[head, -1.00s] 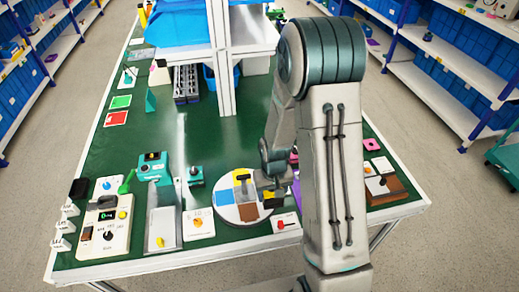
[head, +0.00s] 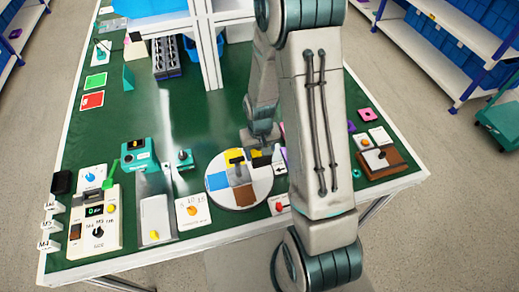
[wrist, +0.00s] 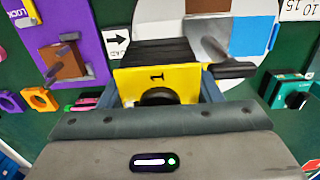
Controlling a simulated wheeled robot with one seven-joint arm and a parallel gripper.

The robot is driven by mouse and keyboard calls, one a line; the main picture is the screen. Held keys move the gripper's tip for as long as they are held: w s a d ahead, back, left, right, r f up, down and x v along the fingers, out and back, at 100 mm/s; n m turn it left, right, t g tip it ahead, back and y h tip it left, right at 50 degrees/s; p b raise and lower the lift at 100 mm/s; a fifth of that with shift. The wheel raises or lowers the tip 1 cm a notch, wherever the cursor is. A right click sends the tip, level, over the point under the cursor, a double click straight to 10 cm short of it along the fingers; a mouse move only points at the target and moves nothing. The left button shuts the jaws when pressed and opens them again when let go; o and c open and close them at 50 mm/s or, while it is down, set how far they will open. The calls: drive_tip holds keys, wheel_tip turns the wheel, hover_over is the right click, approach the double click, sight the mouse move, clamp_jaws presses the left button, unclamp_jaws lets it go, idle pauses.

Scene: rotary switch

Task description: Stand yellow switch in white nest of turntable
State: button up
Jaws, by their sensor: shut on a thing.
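The yellow switch (wrist: 155,76) is a yellow block marked 1 with a dark round knob, held between the two fingers of my gripper (wrist: 160,90). A black ribbed part and a black lever show beside it. The turntable (head: 256,192) is a round disc with white, blue, brown and grey areas. It also shows behind the switch in the wrist view (wrist: 203,62). In the head view my gripper (head: 259,152) is at the turntable's far right edge, with yellow and black beside it. I cannot tell whether the switch touches the disc. The white nest is partly hidden.
A purple panel (wrist: 92,45) and an arrow card (wrist: 117,40) lie beside the turntable. A white dial plate (head: 193,212) and a teal box (head: 138,154) stand to its left. A brown block with a lever (head: 382,158) is on the right. The green table behind is partly clear.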

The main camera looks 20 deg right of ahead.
drive_tip(key=shift+f+b, duration=2.2)
drive_tip(key=shift+f, duration=0.95)
drive_tip(key=shift+s+f+b, duration=0.3)
drive_tip(key=shift+f+b, duration=0.05)
drive_tip(key=shift+f, duration=0.05)
drive_tip(key=shift+s+f, duration=0.1)
drive_tip(key=shift+r, duration=0.5)
drive_tip(key=shift+r+p, duration=0.15)
drive_tip(key=shift+p, duration=0.15)
drive_tip(key=shift+w+r+p, duration=0.3)
drive_tip(key=shift+w+r, duration=0.1)
drive_tip(key=shift+r, duration=0.25)
drive_tip(key=shift+f, duration=0.2)
